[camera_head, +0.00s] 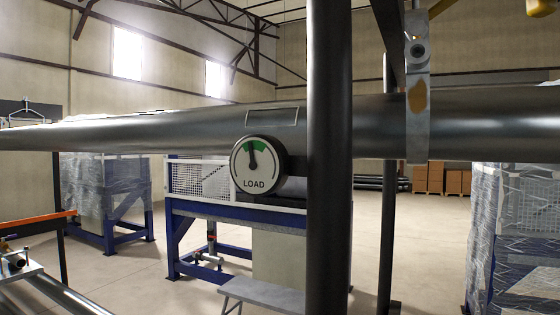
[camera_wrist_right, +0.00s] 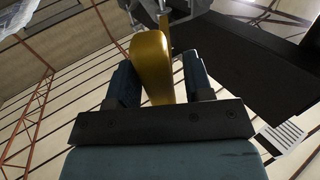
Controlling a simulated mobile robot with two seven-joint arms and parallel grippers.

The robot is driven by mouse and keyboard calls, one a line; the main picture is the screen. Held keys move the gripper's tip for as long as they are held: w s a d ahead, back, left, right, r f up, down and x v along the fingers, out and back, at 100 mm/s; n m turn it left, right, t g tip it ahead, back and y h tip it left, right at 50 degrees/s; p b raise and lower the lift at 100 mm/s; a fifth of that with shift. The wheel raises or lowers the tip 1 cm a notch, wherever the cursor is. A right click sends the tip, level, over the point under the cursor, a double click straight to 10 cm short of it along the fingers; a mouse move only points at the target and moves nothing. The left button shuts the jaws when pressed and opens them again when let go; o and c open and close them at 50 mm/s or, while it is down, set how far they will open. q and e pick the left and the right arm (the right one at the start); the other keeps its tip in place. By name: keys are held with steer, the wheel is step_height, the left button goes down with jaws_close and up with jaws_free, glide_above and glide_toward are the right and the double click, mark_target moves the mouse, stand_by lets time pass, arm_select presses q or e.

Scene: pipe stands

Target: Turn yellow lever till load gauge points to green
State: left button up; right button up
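The round white load gauge (camera_head: 259,165) is on the front of the big grey pipe in the head view, marked LOAD. Its dark needle points up into the green sector (camera_head: 255,146), left of that sector's middle. The yellow lever (camera_wrist_right: 153,65) shows in the right wrist view. The lever's far end is partly hidden. A yellow part is at the head view's top right edge (camera_head: 540,6); I cannot tell if it is the lever. My left gripper is not in view.
A dark upright post (camera_head: 329,160) stands in front of the big pipe (camera_head: 180,130), just right of the gauge. A grey clamp band (camera_head: 417,100) circles the pipe. Wrapped pallets (camera_head: 103,190) and blue frames stand behind. Open floor lies between them.

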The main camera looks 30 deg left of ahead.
steer(key=shift+s+d, duration=0.1)
steer(key=shift+d, duration=0.1)
steer(key=b+v, duration=0.2)
steer(key=v, duration=0.4)
steer(key=shift+s+d, duration=0.2)
steer(key=shift+s, duration=0.15)
